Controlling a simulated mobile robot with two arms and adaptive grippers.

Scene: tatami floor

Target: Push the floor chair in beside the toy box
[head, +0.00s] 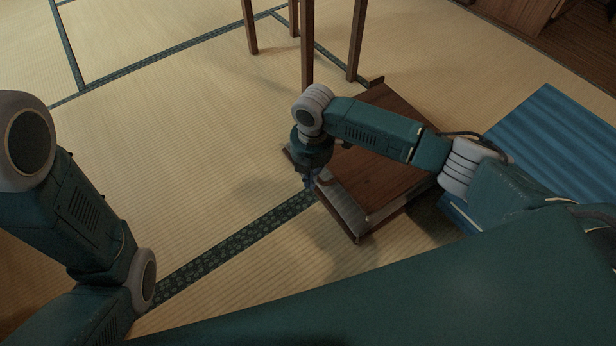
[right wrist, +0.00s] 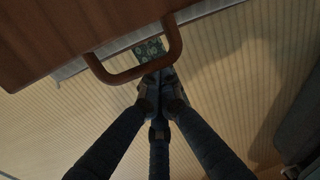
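A low brown wooden piece (head: 385,150) with a flat top and a pale grey strip along its near-left side lies on the tatami. I cannot tell whether it is the floor chair or the toy box. In the right wrist view its dark panel (right wrist: 75,30) fills the upper left, beside a U-shaped brown handle (right wrist: 130,74). My right gripper (head: 310,186) points down at its near-left edge. In the right wrist view its fingers (right wrist: 160,88) come together right at the handle's bar; I cannot tell whether they touch it. My left gripper is outside the view.
Slim brown wooden legs (head: 307,45) stand just behind the wooden piece. A blue ribbed mat (head: 560,150) lies to its right. Dark wooden furniture (head: 520,10) stands at the top right. The tatami (head: 180,130) to the left is clear.

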